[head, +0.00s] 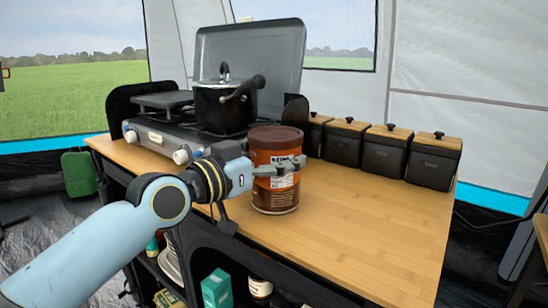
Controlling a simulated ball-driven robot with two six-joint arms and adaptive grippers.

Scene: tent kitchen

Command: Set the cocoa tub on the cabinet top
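The cocoa tub (276,150) is a brown and orange cylinder with a dark brown lid and a pale label. It is upright over the wooden cabinet top (370,215), near the front edge, right of the stove. Its base appears to meet the wood, but I cannot tell whether a small gap is left. My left gripper (280,168) reaches in from the left at the tub's mid-height. One finger lies across the tub's front and seems to press on it. The other finger is hidden behind the tub. My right gripper is not in view.
A gas stove (180,140) with a black pot (224,108) and raised lid stands behind left. Several black canisters with wooden lids (386,150) line the back edge. The cabinet top is clear to the right and front. Shelves below hold a teal box (216,288) and jars.

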